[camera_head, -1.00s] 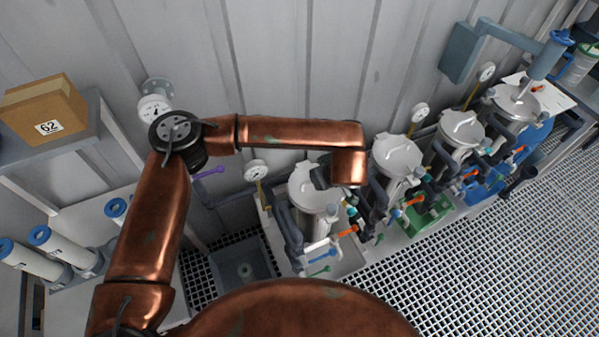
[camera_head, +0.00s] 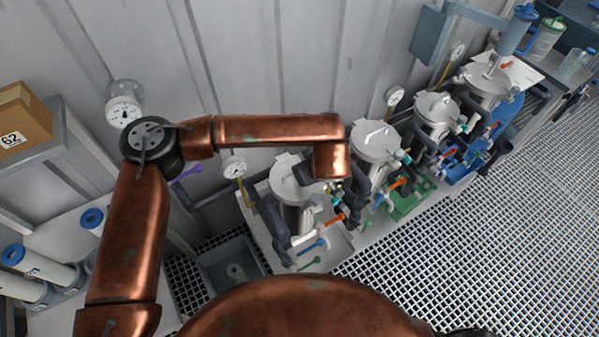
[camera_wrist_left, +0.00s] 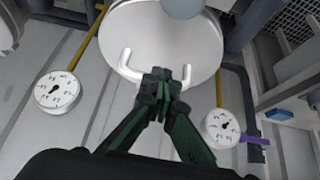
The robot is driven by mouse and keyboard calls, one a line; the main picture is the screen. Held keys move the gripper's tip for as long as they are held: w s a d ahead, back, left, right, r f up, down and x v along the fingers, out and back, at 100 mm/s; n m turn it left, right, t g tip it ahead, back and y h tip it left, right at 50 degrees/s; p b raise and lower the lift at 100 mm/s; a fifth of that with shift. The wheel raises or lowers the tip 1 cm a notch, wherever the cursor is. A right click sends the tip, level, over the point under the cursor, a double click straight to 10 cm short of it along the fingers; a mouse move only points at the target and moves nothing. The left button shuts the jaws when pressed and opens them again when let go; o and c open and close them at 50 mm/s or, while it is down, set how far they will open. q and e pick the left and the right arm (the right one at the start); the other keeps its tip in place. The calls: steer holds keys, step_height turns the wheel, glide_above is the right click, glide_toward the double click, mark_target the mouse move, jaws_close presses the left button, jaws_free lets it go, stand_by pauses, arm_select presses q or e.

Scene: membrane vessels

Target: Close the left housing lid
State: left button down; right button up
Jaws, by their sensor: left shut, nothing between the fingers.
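The left housing (camera_head: 292,212) is the leftmost of several upright metal vessels in the head view. Its pale round lid (camera_head: 285,176) lies over its top, partly hidden by my left wrist; I cannot tell if it is fully seated. In the left wrist view the lid (camera_wrist_left: 160,40) is a large pale disc with a white bracket handle (camera_wrist_left: 128,68) at its near edge. My left gripper (camera_wrist_left: 162,82) is shut and empty, its dark green fingertips between the handle's two ends. I cannot tell whether they touch it. My right gripper is not in view.
More lidded vessels (camera_head: 375,145) stand in a row to the right, with valves and pipes in front. Gauges (camera_wrist_left: 57,91) flank the lid in the left wrist view, another gauge (camera_wrist_left: 222,128) being at right. A cardboard box (camera_head: 22,118) sits on a shelf at left. Grating floor is open at right.

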arm_select(q)
steer(key=r+p, duration=0.1)
steer(key=r, duration=0.1)
steer(key=w+r+p, duration=0.1)
steer(key=r, duration=0.1)
steer(key=shift+a, duration=0.2)
steer(key=s+d, duration=0.1)
steer(key=s, duration=0.2)
steer(key=s+d+f, duration=0.1)
steer(key=s+d, duration=0.1)
steer(key=s, duration=0.1)
steer(key=s+d+b, duration=0.1)
steer(key=s, duration=0.2)
steer(key=shift+s+d+f, duration=0.1)
steer(key=shift+d+f, duration=0.1)
steer(key=shift+f, duration=0.1)
